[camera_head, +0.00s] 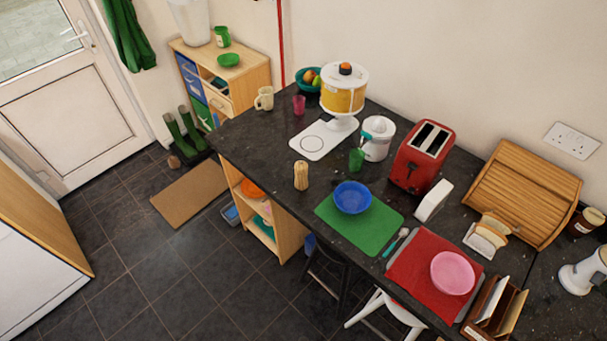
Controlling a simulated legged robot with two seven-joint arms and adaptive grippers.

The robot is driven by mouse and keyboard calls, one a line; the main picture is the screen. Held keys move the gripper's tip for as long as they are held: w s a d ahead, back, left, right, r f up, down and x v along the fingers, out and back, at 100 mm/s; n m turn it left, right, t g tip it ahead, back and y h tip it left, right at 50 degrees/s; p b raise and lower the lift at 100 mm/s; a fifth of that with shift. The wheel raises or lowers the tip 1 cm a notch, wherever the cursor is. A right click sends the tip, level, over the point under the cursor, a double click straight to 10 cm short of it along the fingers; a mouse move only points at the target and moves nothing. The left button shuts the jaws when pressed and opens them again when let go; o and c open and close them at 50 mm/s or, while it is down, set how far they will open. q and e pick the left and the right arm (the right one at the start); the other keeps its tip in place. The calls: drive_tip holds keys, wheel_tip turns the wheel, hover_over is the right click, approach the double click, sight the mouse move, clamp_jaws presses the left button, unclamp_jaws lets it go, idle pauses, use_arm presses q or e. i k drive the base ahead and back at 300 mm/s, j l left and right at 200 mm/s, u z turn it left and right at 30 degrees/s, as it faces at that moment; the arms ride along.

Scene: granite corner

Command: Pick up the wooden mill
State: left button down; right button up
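The wooden mill (301,176) is a small, light-brown ribbed cylinder. It stands upright on the dark granite counter (262,154), near the counter's front edge. It is left of the green mat with the blue bowl and in front of the white board under the yellow and white appliance. Nothing touches it and it is fully visible. Neither of my grippers nor my arms shows in the head view.
A blue bowl (352,197) sits on a green mat (378,232) right of the mill. Behind are a white board (311,145), a green cup (356,159) and a red toaster (422,157). Bare counter lies left of the mill. Dark floor tiles (190,290) are open in front.

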sight(301, 181)
drive_tip(key=i+j, duration=0.2)
drive_tip(key=j, duration=0.15)
drive_tip(key=i+j+z, duration=0.25)
drive_tip(key=j, duration=0.15)
drive_tip(key=j+z, duration=0.25)
drive_tip(key=j, duration=0.2)
drive_tip(key=i+j+z, duration=0.1)
drive_tip(key=j+z, duration=0.2)
drive_tip(key=j, duration=0.15)
